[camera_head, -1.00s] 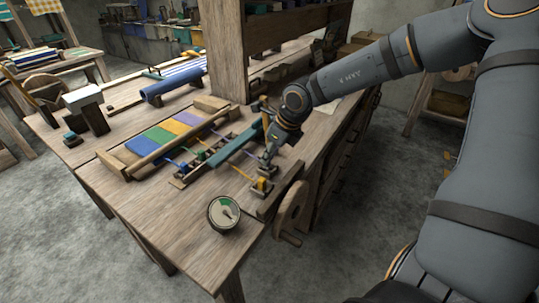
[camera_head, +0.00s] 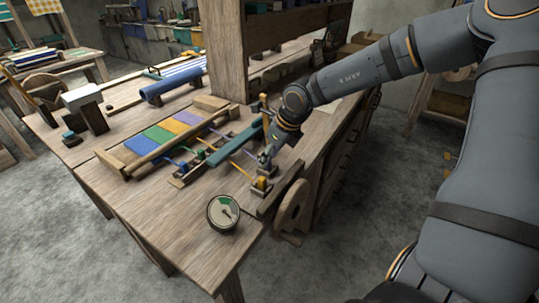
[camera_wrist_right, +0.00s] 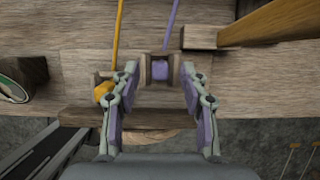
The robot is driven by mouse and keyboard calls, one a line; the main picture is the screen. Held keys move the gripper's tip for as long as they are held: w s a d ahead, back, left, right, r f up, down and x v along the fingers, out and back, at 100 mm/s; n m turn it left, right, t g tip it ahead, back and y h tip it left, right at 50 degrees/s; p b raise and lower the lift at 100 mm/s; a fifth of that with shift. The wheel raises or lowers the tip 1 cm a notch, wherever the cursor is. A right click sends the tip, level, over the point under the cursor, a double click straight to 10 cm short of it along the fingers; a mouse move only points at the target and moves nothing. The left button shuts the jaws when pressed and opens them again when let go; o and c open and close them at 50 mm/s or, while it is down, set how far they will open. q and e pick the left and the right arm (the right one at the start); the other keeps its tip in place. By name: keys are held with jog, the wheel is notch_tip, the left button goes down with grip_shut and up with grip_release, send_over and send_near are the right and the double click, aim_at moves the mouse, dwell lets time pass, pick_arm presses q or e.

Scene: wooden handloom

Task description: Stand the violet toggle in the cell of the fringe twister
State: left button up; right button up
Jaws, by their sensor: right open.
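The violet toggle (camera_wrist_right: 159,70) is a small block at the end of a violet cord (camera_wrist_right: 171,25). In the right wrist view it sits between two short wooden walls, seemingly in a cell of the fringe twister (camera_wrist_right: 144,66). My right gripper (camera_wrist_right: 159,72) is open, with one fingertip on each side of that cell, apart from the toggle. In the head view my right gripper (camera_head: 266,157) is low over the bench's right edge and hides the toggle. My left gripper is in neither current view.
A yellow toggle (camera_wrist_right: 103,91) stands in a wooden holder just left of the gripper. A round dial (camera_head: 223,212) lies near the bench's front corner. A wooden wheel (camera_head: 292,207) hangs at the bench side. A teal bar (camera_head: 235,144) lies close by.

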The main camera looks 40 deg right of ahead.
jog(key=shift+r, duration=0.35)
jog(key=v, duration=0.6)
jog(key=shift+s+r, duration=0.3)
jog(key=shift+r, duration=0.05)
jog(key=shift+d, duration=0.1)
